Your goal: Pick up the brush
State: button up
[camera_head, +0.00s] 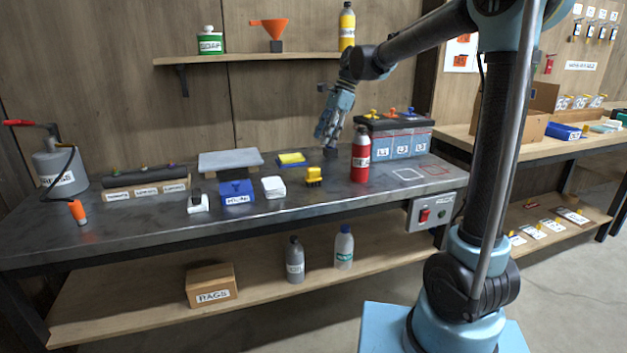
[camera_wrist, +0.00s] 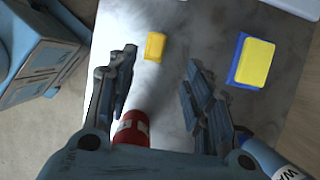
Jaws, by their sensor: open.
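A small yellow block-shaped thing with a dark lower part, which looks like the brush (camera_head: 314,176), stands on the dark bench top near its middle. In the wrist view, the yellow brush (camera_wrist: 155,46) shows between and beyond the finger ends, nearer the left finger. My gripper (camera_head: 328,146) points down over the bench, behind the brush in the head view. In the wrist view, my gripper (camera_wrist: 161,58) is open with nothing between its fingers. The gap between the fingertips and the bench is hard to judge.
A red bottle (camera_head: 360,155) stands close by, right of the brush, with a battery (camera_head: 400,143) behind it. A yellow-topped blue pad (camera_head: 291,159) lies to the left. A white block (camera_head: 273,187) and blue box (camera_head: 237,193) stand further left. Bench in front of the brush is clear.

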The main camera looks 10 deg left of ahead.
aim_at(315, 168)
jog(key=x, duration=0.7)
jog(key=shift+f, duration=0.25)
jog(key=shift+s+d+x, duration=0.1)
jog(key=shift+d+x, duration=0.05)
jog(key=shift+x, duration=1.2)
jog(key=shift+s+d+x, duration=0.1)
jog(key=shift+s+x, duration=0.05)
jog(key=shift+x, duration=1.2)
grip_shut()
